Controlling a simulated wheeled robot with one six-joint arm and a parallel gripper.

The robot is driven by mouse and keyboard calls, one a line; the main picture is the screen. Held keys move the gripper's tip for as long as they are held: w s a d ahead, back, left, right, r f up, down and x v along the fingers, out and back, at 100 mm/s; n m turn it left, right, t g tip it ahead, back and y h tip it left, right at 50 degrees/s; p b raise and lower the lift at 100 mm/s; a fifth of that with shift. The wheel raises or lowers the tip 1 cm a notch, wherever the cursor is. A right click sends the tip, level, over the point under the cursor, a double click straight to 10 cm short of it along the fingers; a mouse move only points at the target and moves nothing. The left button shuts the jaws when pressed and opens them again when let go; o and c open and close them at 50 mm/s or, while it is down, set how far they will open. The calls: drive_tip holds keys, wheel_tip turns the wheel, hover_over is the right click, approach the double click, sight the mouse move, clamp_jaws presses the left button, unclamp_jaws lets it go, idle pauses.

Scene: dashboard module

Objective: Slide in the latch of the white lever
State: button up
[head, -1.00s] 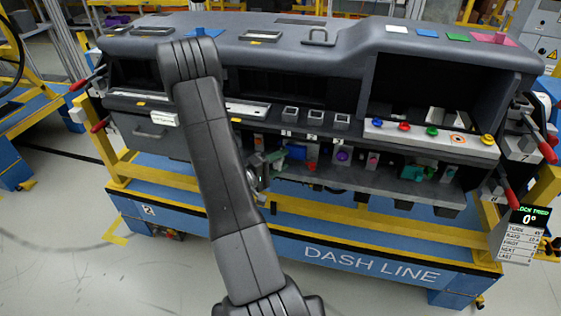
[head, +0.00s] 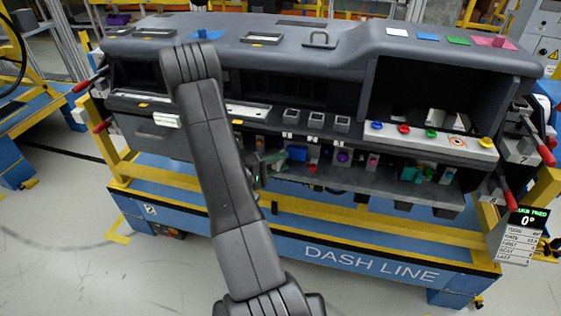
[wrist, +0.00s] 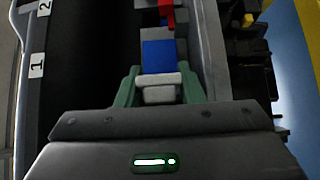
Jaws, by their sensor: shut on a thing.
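In the wrist view my gripper (wrist: 158,86) has its two green fingers on either side of a small white piece (wrist: 159,79), which looks like the white lever. It is shut on that piece. A blue block (wrist: 159,56) sits directly beyond it, in line with the fingers. In the head view my gripper (head: 268,163) is partly hidden behind my arm, and the blue block (head: 297,153) is just to its right on the lower ledge. I cannot make out the latch or how far in it sits.
The dashboard (head: 300,55) overhangs the lower ledge. Several coloured parts stand along the ledge, including a purple one (head: 343,157) and a green one (head: 412,174). A red part (wrist: 167,15) lies beyond the blue block. Open floor lies in front of the blue-yellow stand.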

drive_tip(key=o, duration=0.7)
drive_tip(key=shift+o, duration=0.2)
drive_tip(key=b+v, duration=0.1)
drive_tip(key=v, duration=1.2)
drive_tip(key=shift+s+a, duration=0.2)
drive_tip(key=shift+a, duration=0.2)
drive_tip(key=p+x, duration=0.1)
drive_tip(key=x, duration=1.3)
drive_tip(key=shift+d+f+b, duration=0.15)
drive_tip(key=shift+f+b, duration=0.05)
drive_tip(key=shift+b, duration=0.1)
drive_tip(key=shift+d+r+n+t+y+b, duration=0.15)
drive_tip(key=shift+n+t+y+b, duration=0.15)
drive_tip(key=shift+n+t+y, duration=0.35)
